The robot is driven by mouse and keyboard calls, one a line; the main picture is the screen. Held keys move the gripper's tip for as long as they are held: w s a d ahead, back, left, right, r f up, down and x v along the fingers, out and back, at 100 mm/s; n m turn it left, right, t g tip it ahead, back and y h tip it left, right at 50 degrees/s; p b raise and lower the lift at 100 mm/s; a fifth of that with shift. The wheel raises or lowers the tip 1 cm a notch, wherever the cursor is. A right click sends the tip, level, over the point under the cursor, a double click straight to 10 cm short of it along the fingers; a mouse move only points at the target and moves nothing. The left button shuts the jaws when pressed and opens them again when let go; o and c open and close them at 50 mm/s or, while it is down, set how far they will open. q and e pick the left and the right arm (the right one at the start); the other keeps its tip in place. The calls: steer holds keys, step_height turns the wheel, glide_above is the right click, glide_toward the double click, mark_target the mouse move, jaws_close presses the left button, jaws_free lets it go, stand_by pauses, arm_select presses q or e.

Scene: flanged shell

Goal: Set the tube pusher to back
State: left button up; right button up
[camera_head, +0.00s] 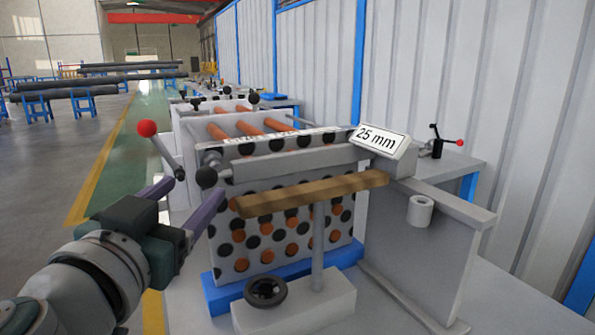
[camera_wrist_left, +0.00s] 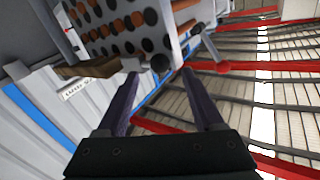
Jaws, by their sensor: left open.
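A grey fixture holds a perforated block (camera_head: 285,235) with orange and black round ends in its face. At the left end are a lever with a red ball (camera_head: 147,128) and a black ball knob (camera_head: 207,178). I cannot tell which part is the tube pusher. My left gripper (camera_head: 195,192) is open, its purple fingers pointing at the black knob. In the left wrist view the knob (camera_wrist_left: 160,63) shows between the fingertips; contact is unclear. My right gripper is out of view.
A brown wooden bar (camera_head: 310,193) sits on a post in front of the block. A black handwheel (camera_head: 266,291) is below it. A grey upright plate (camera_head: 420,250) stands at the right. A small red-knobbed lever (camera_head: 459,142) stands behind it. Open floor lies left.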

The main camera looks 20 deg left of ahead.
mark_target(202, 182)
arm_select(q)
steer(key=shift+x, duration=2.05)
jaws_close()
